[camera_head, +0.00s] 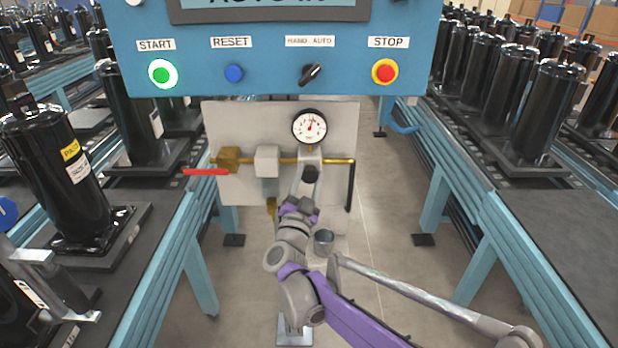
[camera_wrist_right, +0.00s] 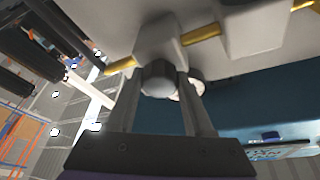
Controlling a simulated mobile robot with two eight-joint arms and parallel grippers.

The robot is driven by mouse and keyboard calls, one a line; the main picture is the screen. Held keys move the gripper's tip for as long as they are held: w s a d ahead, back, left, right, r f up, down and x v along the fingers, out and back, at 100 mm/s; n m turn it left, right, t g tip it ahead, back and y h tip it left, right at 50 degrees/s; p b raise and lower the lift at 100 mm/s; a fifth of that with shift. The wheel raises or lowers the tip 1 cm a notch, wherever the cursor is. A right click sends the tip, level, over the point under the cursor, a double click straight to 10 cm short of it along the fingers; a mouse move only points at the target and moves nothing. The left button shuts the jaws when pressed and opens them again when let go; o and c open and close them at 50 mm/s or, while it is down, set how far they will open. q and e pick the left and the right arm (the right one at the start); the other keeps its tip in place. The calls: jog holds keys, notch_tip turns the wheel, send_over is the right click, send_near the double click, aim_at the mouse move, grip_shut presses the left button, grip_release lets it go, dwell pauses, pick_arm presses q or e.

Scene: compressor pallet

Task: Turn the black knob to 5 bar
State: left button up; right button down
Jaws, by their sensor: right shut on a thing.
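The black knob (camera_head: 310,174) sits under the pale regulator block, below a round pressure gauge (camera_head: 309,126). In the right wrist view the knob (camera_wrist_right: 158,78) looks dark grey and ridged. My right gripper (camera_head: 310,180) reaches it from below, and its two fingers stand on either side of the knob in the wrist view, shut on it. The fingers partly hide the knob in the head view. The gauge's red needle points roughly straight up; its numbers are too small to read.
A blue control panel (camera_head: 270,85) hangs above the grey mounting plate (camera_head: 230,112). A brass pipe (camera_head: 335,160) and a red lever (camera_head: 206,172) lie beside the knob. Conveyors with black compressors (camera_head: 58,165) flank both sides. Floor between them is clear.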

jog(key=shift+m, duration=0.3)
jog(key=shift+c, duration=1.4)
grip_release()
jog(key=b+v, duration=0.1)
jog(key=v, duration=0.9)
jog(key=shift+s, duration=0.4)
